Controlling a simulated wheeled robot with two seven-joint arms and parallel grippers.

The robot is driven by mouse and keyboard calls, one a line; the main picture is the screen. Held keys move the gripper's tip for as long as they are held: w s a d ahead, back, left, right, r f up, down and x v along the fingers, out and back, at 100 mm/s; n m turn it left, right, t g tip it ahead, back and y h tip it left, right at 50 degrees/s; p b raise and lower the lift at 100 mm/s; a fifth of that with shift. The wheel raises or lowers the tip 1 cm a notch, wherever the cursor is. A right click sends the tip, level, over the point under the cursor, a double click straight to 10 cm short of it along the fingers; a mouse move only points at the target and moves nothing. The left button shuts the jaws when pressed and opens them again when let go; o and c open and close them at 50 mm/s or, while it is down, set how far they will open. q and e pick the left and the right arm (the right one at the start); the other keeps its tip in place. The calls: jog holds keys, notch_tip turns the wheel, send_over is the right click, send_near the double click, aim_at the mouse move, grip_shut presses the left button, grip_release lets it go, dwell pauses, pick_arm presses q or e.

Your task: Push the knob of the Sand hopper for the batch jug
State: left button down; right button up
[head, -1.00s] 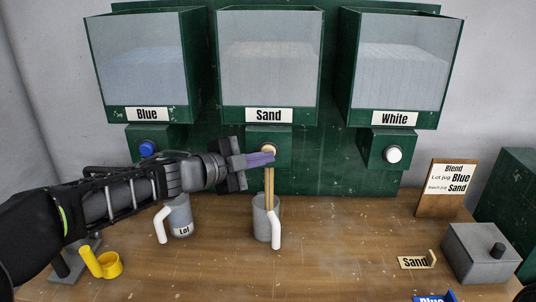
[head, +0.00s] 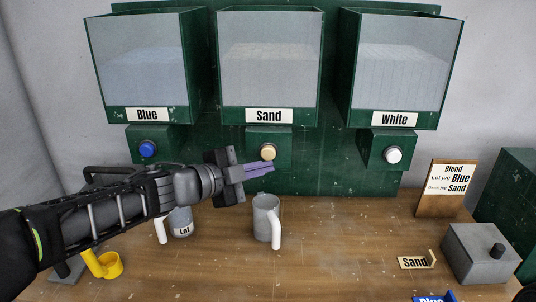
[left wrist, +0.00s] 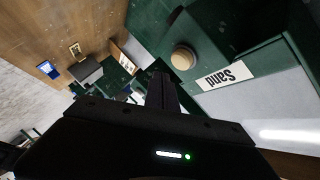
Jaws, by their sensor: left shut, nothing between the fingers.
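The Sand hopper (head: 269,60) is the middle one of the hoppers on the green stand. Its cream knob (head: 268,152) is in plain view below the Sand label, and the knob also shows in the left wrist view (left wrist: 183,57). My left gripper (head: 272,168) is shut and empty, its purple-grey fingertips just below the knob and apart from it. A grey jug (head: 264,218) with a white handle stands upright under the Sand outlet; its front text is not visible. My right gripper is not in view.
The Blue hopper's knob (head: 148,149) and White hopper's knob (head: 393,155) are on either side. The Lot jug (head: 181,221) stands behind my left arm. A yellow scoop-like cup (head: 108,264), a Sand tag (head: 414,262), a grey box (head: 480,254) and a Blend card (head: 447,188) are on the table.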

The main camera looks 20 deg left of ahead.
pick_arm(q)
jog(key=shift+s+d, duration=0.25)
jog(key=shift+s, duration=0.6)
jog(key=shift+s+d, duration=0.2)
jog(key=shift+s, duration=0.6)
